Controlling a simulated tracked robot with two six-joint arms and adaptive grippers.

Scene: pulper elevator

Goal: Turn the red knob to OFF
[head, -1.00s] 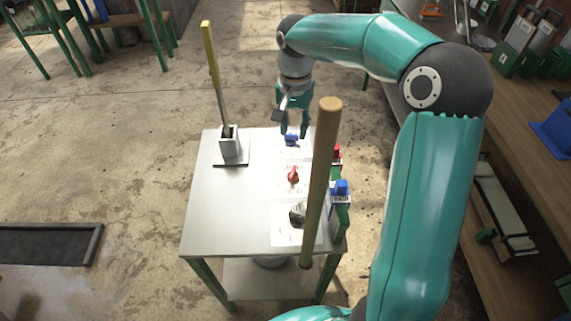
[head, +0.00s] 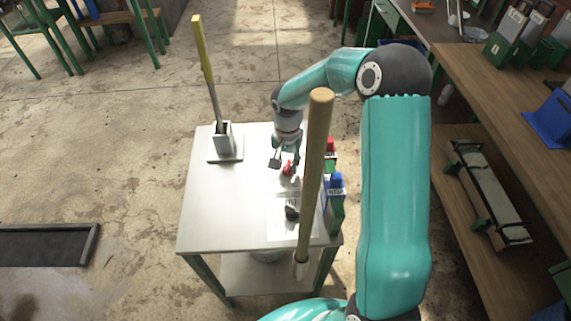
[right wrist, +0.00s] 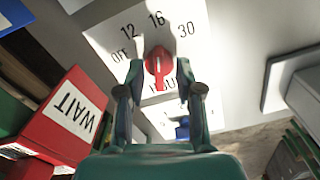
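The red knob (right wrist: 158,62) sits on a white dial plate (right wrist: 190,55) marked OFF, 12, 16 and 30; the lowest label is partly hidden. In the right wrist view its raised bar runs roughly up and down; I cannot tell which mark it points at. My right gripper (right wrist: 160,76) is open, with one finger on each side of the knob and visible gaps; contact does not show. In the head view the red knob (head: 287,170) shows just below my right gripper (head: 285,163). My left gripper is out of view.
A wooden pole (head: 316,170) rises close to the right arm. A black knob (head: 292,213) is on the table (head: 215,210) nearer me; a blue knob (right wrist: 182,130) is beyond the red one.

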